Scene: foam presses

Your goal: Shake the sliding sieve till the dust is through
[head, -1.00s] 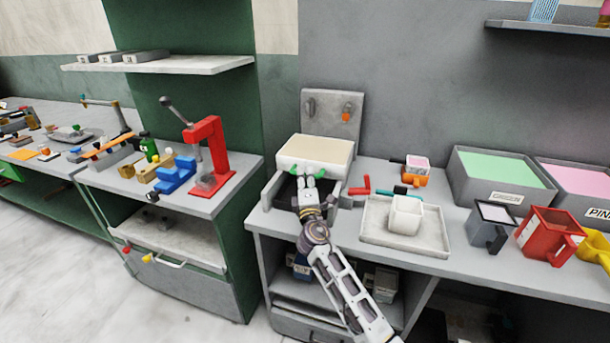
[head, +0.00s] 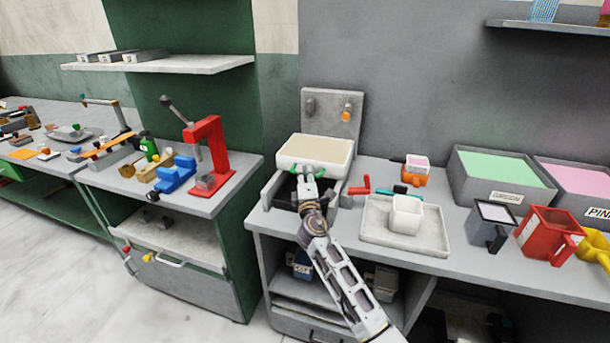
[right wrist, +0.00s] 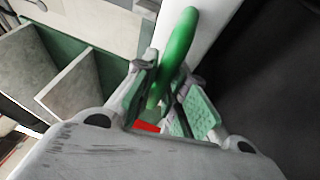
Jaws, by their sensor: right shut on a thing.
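The sliding sieve (head: 315,151) is a white, open-topped box with a beige layer in it. It sits at the back of a grey frame (head: 268,190) with a dark interior. My right gripper (head: 308,172) reaches in from the front and is shut on the sieve's green handle. In the right wrist view the green handle (right wrist: 178,50) lies between the fingers (right wrist: 160,98), with the white sieve wall (right wrist: 208,22) beside it. How much dust is left in the layer I cannot tell. My left gripper is not in view.
A grey panel (head: 331,104) stands behind the sieve. A pale tray (head: 380,237) with a white cup (head: 406,214) is to the right. A red handle (head: 360,187) lies close beside the frame. A red press (head: 212,150) stands on the left bench.

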